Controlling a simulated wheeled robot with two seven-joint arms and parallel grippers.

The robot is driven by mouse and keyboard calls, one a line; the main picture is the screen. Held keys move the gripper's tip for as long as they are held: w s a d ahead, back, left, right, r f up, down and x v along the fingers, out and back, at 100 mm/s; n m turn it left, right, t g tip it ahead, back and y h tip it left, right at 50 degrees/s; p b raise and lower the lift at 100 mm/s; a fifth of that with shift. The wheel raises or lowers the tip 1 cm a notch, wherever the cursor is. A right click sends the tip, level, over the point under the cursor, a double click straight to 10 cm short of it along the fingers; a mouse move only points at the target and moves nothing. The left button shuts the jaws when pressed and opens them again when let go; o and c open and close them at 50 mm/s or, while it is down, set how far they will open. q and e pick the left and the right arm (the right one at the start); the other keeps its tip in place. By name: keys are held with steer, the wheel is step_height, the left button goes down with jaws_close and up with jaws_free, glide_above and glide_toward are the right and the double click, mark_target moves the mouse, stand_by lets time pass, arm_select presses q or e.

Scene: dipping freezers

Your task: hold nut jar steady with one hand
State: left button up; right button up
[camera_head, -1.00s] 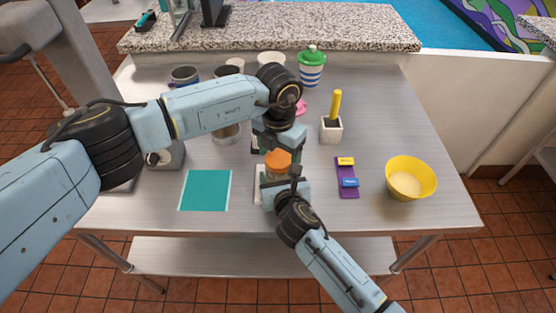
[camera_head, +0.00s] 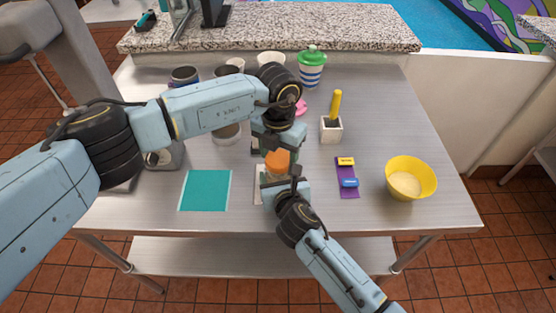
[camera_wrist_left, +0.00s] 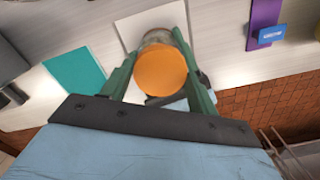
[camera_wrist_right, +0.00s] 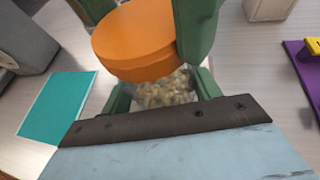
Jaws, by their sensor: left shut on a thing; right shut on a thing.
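The nut jar (camera_wrist_right: 168,90) is clear, with pale nuts inside, and stands upright over a white square mat (camera_wrist_left: 130,28). Its orange lid (camera_head: 277,161) is on top and shows as a round disc in the left wrist view (camera_wrist_left: 162,70). My left gripper (camera_head: 277,148) reaches down from above, its green fingers shut on the lid from both sides. My right gripper (camera_head: 284,184) comes from the front, shut on the jar's body below the lid. Whether a gap parts lid and jar cannot be told. The grippers hide most of the jar in the head view.
A teal mat (camera_head: 205,190) lies left of the jar. To the right are a purple mat (camera_head: 347,191) with small blocks, a yellow bowl (camera_head: 410,178) and a white pot (camera_head: 331,130). Cups and a green-lidded tumbler (camera_head: 312,68) stand at the back.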

arm_select(q)
steer(key=shift+n, duration=1)
steer(key=n, duration=0.2)
steer(key=shift+n, duration=0.8)
steer(key=n, duration=0.2)
steer(key=shift+n, duration=0.3)
steer(key=shift+a+n, duration=0.1)
steer(key=shift+n, duration=0.3)
